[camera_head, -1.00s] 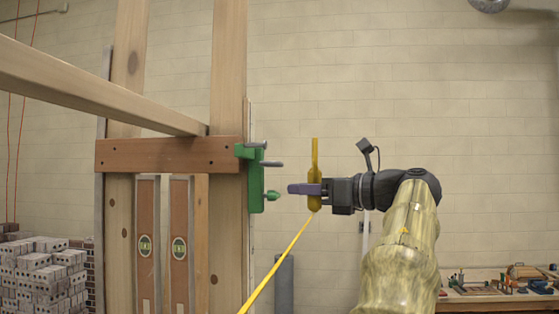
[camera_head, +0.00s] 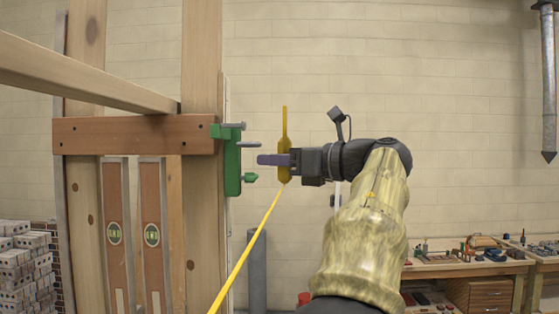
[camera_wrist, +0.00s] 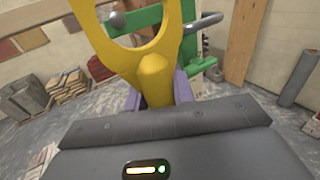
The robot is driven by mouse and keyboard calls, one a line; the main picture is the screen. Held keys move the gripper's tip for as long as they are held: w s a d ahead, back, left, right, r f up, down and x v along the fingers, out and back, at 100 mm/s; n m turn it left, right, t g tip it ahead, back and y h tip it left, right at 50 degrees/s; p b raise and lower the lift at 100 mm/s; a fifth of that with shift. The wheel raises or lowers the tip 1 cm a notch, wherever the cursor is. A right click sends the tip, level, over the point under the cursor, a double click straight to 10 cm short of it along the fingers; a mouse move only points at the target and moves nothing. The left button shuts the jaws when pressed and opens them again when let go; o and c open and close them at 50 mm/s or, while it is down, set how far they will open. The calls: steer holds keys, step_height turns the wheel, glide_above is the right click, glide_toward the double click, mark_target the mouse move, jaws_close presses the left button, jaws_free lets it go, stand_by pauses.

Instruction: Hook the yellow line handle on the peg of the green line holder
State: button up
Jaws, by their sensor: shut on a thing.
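The yellow line handle (camera_head: 284,140) stands upright in the head view, with a yellow line running from its lower end down to the left. My gripper (camera_head: 276,159) is shut on it; one purple finger shows in front. In the wrist view the handle (camera_wrist: 152,65) rises from between the purple fingers (camera_wrist: 158,92), and its ring opening is at the top. The green line holder (camera_head: 232,160) is fixed to the wooden post, left of my gripper. Its grey peg (camera_head: 250,144) sticks out to the right. A small gap separates handle and peg in the head view.
A wooden frame with a brown crossboard (camera_head: 135,134) stands at the left, with two levels (camera_head: 152,234) below it. Bricks (camera_head: 25,262) are stacked at far left. A workbench (camera_head: 470,266) stands at right.

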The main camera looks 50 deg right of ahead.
steer(key=w+a+f+b, duration=0.1)
steer(key=w+a+f, duration=0.1)
steer(key=w+a, duration=0.4)
steer(key=shift+b+x, duration=0.3)
steer(key=shift+x, duration=0.6)
stand_by(0.8)
steer(key=shift+a, duration=0.1)
steer(key=shift+r, duration=0.1)
stand_by(0.4)
steer(key=o, duration=1.5)
steer(key=shift+o, duration=0.7)
steer(key=o, duration=0.5)
